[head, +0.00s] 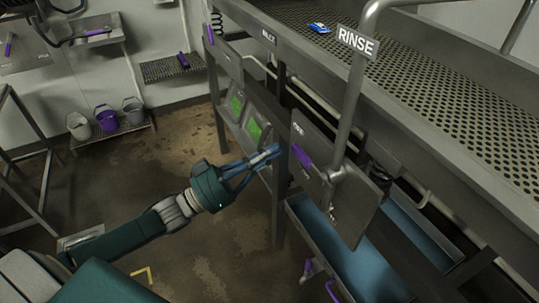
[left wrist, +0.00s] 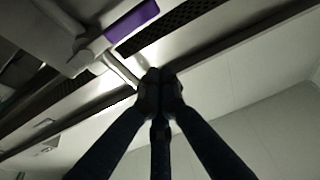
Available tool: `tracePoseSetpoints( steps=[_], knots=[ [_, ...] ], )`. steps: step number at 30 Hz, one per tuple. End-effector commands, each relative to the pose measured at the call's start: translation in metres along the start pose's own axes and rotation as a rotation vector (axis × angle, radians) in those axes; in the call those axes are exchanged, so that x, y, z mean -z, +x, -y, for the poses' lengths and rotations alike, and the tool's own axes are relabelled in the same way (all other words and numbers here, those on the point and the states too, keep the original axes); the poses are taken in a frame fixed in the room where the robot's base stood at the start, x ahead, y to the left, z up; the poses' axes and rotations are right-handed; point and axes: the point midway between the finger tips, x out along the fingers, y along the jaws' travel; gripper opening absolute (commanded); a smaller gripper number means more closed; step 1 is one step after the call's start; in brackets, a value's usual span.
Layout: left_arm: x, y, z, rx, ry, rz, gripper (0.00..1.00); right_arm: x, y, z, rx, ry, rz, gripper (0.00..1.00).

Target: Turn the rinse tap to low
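The rinse tap has a purple lever handle (head: 303,157) on a grey panel (head: 352,212) below the RINSE sign (head: 357,42). The lever slants from upper left down to a metal hub at the foot of the standing pipe. Small marks on the panel are too small to read. My left gripper (head: 273,150) is just left of the lever, apart from it in the picture, with its fingers together and nothing seen between them. In the left wrist view the fingertips (left wrist: 161,80) meet, and the purple handle (left wrist: 132,24) is above and left of them. My right gripper is not in view.
A perforated steel table (head: 470,120) stands above the panel, with a blue packet (head: 319,28) on it. Green-lit screens (head: 254,130) are left of the tap. A blue-lined trough (head: 365,270) lies below. Buckets (head: 106,118) stand on a far shelf. The floor at left is open.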

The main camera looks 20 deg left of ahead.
Motion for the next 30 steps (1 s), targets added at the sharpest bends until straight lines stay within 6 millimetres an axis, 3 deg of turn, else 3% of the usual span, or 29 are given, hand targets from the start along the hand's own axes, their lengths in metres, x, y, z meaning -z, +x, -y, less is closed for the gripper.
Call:
tracePoseSetpoints(
  steps=[3,9,12,17,30],
  knots=[
    [0.005,0.030,0.001,0.001,0.001,-0.006,0.00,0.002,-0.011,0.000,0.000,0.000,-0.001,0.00],
    [0.004,0.071,0.001,0.001,0.000,-0.003,0.00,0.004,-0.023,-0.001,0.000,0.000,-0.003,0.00],
    [-0.018,0.062,0.001,0.005,-0.003,0.006,0.00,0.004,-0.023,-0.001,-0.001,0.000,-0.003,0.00],
    [-0.033,0.056,0.001,0.004,0.000,0.003,0.00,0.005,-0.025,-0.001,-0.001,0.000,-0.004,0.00],
    [-0.039,0.053,0.001,0.002,0.000,0.002,0.00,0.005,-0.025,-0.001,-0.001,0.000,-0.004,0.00]
  ],
)
